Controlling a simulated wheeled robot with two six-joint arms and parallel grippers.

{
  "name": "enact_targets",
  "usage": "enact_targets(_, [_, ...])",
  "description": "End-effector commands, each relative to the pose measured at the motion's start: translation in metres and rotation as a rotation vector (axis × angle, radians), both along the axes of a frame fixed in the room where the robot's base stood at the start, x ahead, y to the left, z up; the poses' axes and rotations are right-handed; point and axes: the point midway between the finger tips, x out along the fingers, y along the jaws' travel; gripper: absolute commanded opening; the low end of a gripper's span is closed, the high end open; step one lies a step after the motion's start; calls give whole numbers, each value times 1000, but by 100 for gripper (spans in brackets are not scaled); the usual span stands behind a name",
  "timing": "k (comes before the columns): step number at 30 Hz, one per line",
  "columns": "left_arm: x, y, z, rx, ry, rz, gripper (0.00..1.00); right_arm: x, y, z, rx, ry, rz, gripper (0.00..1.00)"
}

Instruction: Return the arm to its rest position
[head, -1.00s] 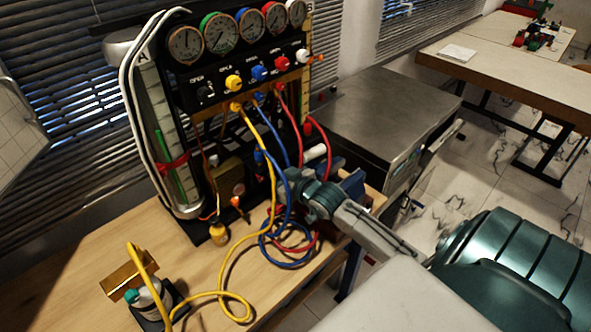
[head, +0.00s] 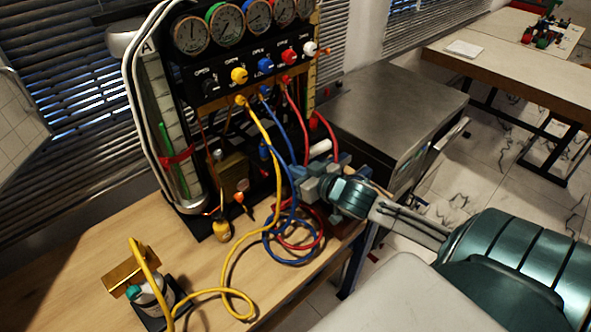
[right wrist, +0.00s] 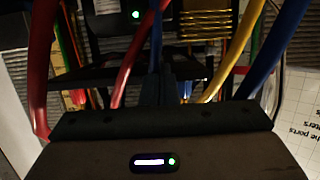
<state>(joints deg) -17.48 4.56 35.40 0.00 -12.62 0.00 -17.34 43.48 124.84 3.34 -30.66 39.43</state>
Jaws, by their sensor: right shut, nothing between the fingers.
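My right gripper (head: 303,180) is in front of the gauge rig (head: 215,90), close to the blue hose (head: 291,190) and red hose (head: 305,150). Its fingers are shut with nothing held. In the right wrist view the closed dark fingers (right wrist: 168,88) point at the rig. There the red hose (right wrist: 130,65) hangs left of them, and the yellow hose (right wrist: 238,50) and blue hose (right wrist: 283,45) hang to the right. I cannot tell whether the gripper touches a hose. My left gripper is not in view.
The rig stands on a wooden bench (head: 75,285). Coiled hoses lie at its front edge. A yellow hose (head: 205,292) runs to a small bottle (head: 150,297) and brass block (head: 130,272) at front left. A metal cabinet (head: 385,105) stands right of the rig; tiled floor lies beyond.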

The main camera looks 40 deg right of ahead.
Motion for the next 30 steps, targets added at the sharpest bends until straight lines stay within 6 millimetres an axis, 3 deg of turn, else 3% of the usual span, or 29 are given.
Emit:
enact_targets(10, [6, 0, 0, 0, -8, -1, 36, -2, 1, -3, -1, 10, -6, 0])
enact_targets(14, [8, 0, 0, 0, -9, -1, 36, -21, 10, -27, -20, 93, -48, 0])
enact_targets(21, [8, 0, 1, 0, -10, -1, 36, -110, 48, -96, -108, 459, -135, 0])
enact_targets(30, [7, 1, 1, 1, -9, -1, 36, -197, 85, -128, -153, 793, -110, 0])
